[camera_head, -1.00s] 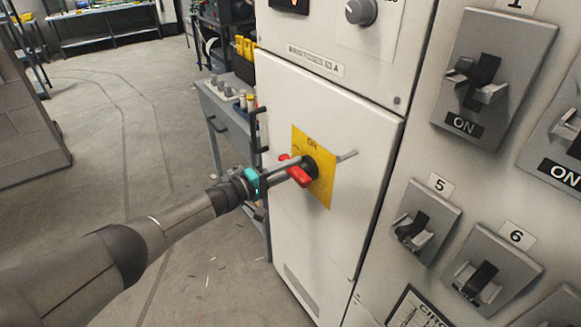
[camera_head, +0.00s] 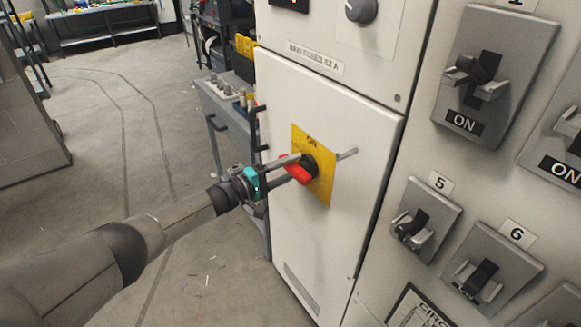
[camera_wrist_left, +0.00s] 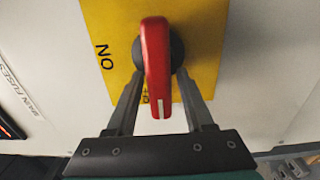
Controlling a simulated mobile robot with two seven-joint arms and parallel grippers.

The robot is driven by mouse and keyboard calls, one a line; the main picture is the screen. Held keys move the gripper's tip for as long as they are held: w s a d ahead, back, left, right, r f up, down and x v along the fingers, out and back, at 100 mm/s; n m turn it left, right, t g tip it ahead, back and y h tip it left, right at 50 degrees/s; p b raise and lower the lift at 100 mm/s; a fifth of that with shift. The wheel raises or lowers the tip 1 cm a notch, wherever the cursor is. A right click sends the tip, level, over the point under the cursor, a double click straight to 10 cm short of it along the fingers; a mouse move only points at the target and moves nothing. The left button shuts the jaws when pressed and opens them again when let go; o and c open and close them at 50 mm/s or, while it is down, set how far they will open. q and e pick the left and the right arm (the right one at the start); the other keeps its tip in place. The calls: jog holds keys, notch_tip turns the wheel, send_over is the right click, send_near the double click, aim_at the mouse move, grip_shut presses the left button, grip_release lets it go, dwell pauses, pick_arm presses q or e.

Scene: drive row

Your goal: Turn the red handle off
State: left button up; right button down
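The red handle (camera_head: 297,174) sits on a black hub on a yellow plate (camera_head: 325,180) on the white cabinet door. In the left wrist view the red handle (camera_wrist_left: 156,65) points straight down, its white-marked end beside a small, partly hidden label. "ON" is printed to its left there, and at the plate's top in the head view. My left gripper (camera_head: 292,168) reaches the handle from the left. Its fingers (camera_wrist_left: 160,85) straddle the handle, with a gap visible on the right side; contact on the left side is unclear. My right gripper is not in view.
Grey breaker switches (camera_head: 495,75) marked ON stand on the panel to the right. A cart (camera_head: 230,115) with small items stands behind the cabinet's left edge. Open floor lies left.

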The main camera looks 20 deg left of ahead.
pick_arm(q)
jog(key=shift+o, duration=0.5)
jog(key=shift+s+a, duration=0.2)
jog(key=p+v, duration=0.3)
jog(key=v, duration=1.1)
jog(key=shift+s+a, duration=0.2)
jog(key=shift+s, duration=0.05)
